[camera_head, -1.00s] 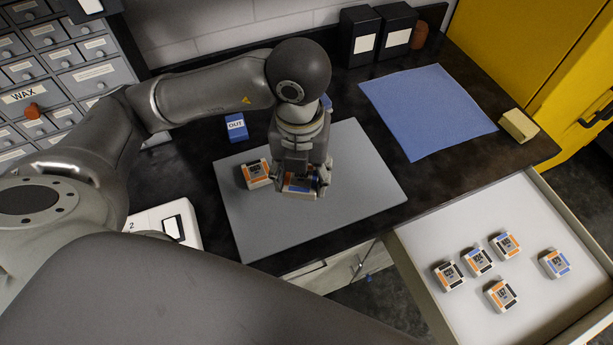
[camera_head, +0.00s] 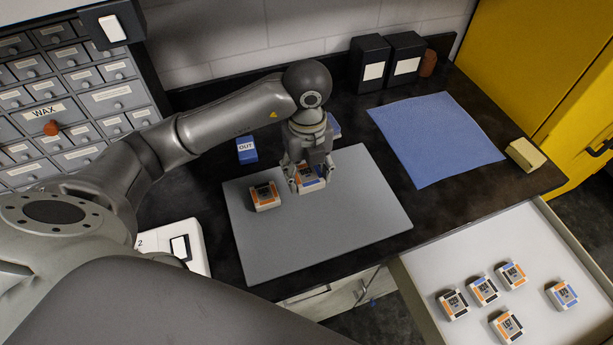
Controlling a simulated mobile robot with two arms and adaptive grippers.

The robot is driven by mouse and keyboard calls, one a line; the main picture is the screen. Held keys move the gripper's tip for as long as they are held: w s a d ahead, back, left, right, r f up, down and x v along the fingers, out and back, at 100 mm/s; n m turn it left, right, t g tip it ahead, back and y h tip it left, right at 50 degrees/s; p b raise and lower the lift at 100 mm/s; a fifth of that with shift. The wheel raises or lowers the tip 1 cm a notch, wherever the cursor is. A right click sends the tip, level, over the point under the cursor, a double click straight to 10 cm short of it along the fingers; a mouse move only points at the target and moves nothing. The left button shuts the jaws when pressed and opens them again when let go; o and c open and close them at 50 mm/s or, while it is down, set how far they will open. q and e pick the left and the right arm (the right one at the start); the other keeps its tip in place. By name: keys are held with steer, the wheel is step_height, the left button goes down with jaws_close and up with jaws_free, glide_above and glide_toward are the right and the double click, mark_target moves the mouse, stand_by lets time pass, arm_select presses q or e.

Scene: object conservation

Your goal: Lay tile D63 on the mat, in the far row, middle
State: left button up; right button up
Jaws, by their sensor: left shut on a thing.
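My left gripper (camera_head: 309,183) points down over the far part of the grey mat (camera_head: 330,228), shut on a tile (camera_head: 311,185) with orange and blue edges. The tile is at or just above the mat; I cannot tell if it touches. Its label is too small to read. My right gripper does not show.
An open drawer (camera_head: 440,262) at the right holds several tiles, one of them an orange-edged tile (camera_head: 507,326). A blue cloth (camera_head: 437,138), a yellowish block (camera_head: 525,154) and a blue OUT block (camera_head: 247,150) lie on the dark counter. The mat's near part is clear.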

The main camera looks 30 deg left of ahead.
mark_target(306, 171)
arm_select(q)
steer(key=w+f, duration=0.1)
steer(key=w+a+f, duration=0.1)
steer(key=f, duration=0.1)
steer(key=w+f+p, duration=0.1)
steer(key=shift+a+f, duration=0.25)
steer(key=shift+a, duration=0.15)
steer(key=shift+w+a+f, duration=0.15)
steer(key=shift+w+f, duration=0.05)
steer(key=shift+f, duration=0.15)
step_height(306, 171, down, 2)
steer(key=shift+p, duration=0.85)
steer(key=shift+f, duration=0.45)
steer(key=shift+f, duration=0.15)
steer(key=o, duration=1.1)
